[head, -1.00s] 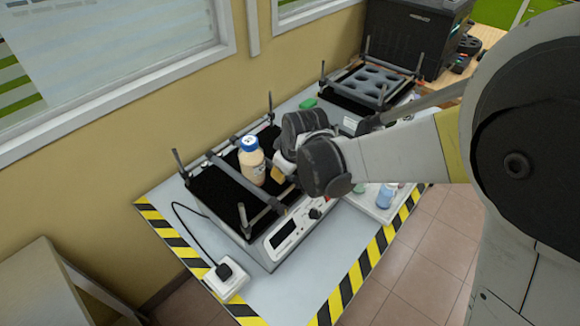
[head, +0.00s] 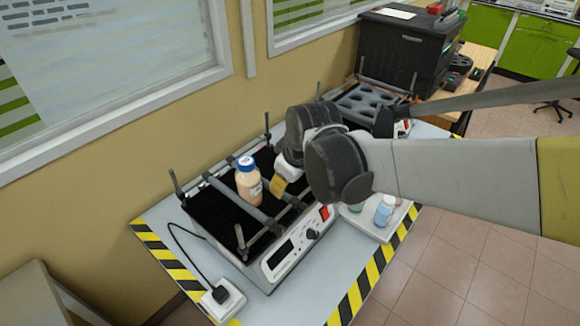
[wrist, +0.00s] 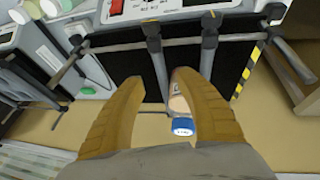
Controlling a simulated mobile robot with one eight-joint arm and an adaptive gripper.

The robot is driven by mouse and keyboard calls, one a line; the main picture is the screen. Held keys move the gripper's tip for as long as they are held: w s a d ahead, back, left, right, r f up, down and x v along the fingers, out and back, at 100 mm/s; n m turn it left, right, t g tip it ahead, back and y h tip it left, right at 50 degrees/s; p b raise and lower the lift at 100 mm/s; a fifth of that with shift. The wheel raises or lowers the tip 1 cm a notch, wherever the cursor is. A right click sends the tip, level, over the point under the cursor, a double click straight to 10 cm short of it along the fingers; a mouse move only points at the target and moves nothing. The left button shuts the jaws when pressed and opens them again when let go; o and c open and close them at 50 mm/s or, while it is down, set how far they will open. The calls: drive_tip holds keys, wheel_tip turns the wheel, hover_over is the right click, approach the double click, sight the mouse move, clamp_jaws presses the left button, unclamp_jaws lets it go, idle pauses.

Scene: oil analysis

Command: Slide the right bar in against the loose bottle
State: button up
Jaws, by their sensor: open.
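The loose bottle (head: 249,185), pale with a blue cap, stands upright on the black platform of the shaker. In the wrist view, the bottle (wrist: 179,104) sits between two grey bars, partly hidden by a finger. The right bar (head: 288,198) lies to the bottle's right in the head view; in the wrist view this bar (wrist: 156,55) is left of the bottle. The other bar (head: 240,206) shows on the bottle's left. My gripper (wrist: 160,80) is open, its tan fingers spread either side of the right bar's end. I cannot tell whether bar and bottle touch.
The shaker's front panel (head: 290,252) has a display and red switch. A tray (head: 372,228) with small bottles stands to its right. A second rack with round holes (head: 372,102) and a black machine (head: 408,45) are behind. A white plug socket (head: 222,300) is at front left.

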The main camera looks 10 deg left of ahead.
drive_tip(key=shift+v, duration=1.7)
drive_tip(key=s+d+m+t+h, duration=0.1)
drive_tip(key=s+d+m, duration=0.3)
drive_tip(key=d, duration=0.5)
drive_tip(key=s+d+r+m+t+h, duration=0.1)
drive_tip(key=s+d+m, duration=0.3)
drive_tip(key=d, duration=0.5)
drive_tip(key=s+d+r+m+t, duration=0.1)
drive_tip(key=s+d+m, duration=0.3)
drive_tip(key=d, duration=0.6)
drive_tip(key=shift+s+h, duration=0.4)
drive_tip(key=shift+s, duration=0.3)
